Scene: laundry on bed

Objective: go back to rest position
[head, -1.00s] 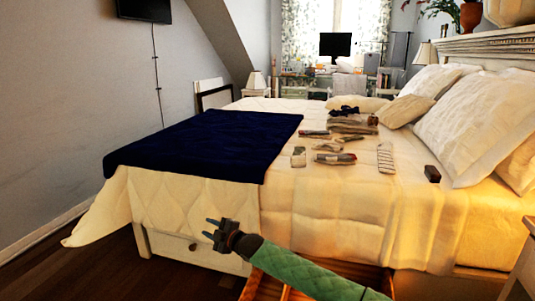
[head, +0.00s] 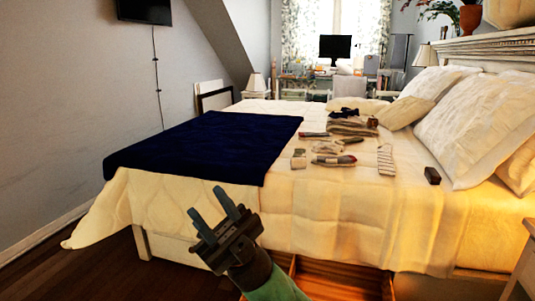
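My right gripper (head: 214,204) shows at the lower middle of the head view, in front of the near side of the bed. Its two dark fingers stand apart with nothing between them, so it is open and empty. The green sleeve (head: 276,287) of my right arm comes in from the bottom edge. My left gripper is not in view.
The bed (head: 330,215) fills the middle, with a dark blue blanket (head: 205,145) and several folded laundry items (head: 333,160) on it. An open wooden drawer (head: 335,280) sticks out below the bed. Bare floor (head: 90,265) shows at lower left.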

